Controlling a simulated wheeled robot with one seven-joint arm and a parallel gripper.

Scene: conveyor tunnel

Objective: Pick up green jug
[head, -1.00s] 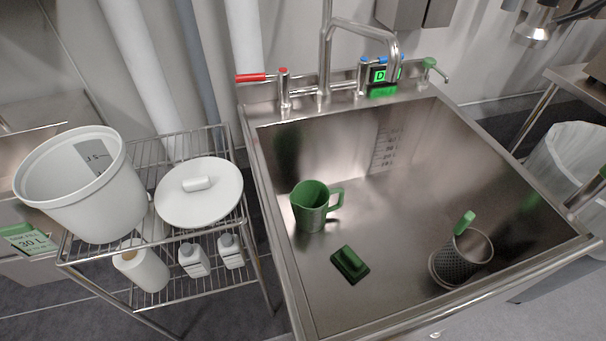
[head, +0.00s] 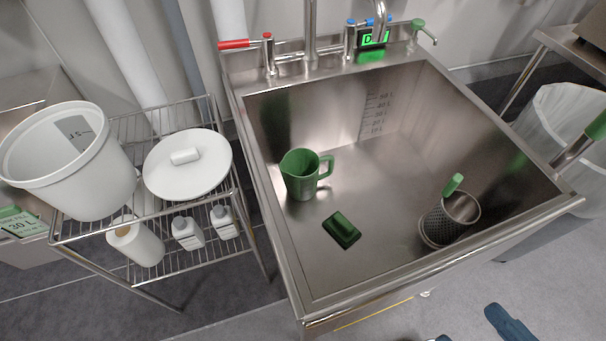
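The green jug (head: 301,176) stands upright inside the steel sink (head: 395,150), near its left wall. Its handle (head: 326,166) points right and its open top faces up. A dark green brush or scrubber (head: 341,230) lies on the sink floor just in front of the jug, apart from it. Two dark blue parts show at the bottom edge, right of centre, with floor visible between them; they look like part of my gripper (head: 474,332). They are mostly cut off and well away from the jug, outside the sink.
A perforated steel holder (head: 448,219) with a green-handled tool stands at the sink's right. A tap (head: 310,35) and red lever (head: 234,44) rise behind. A wire rack (head: 160,210) with a white bucket (head: 75,165) and lid (head: 188,165) stands left. The sink floor's middle is clear.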

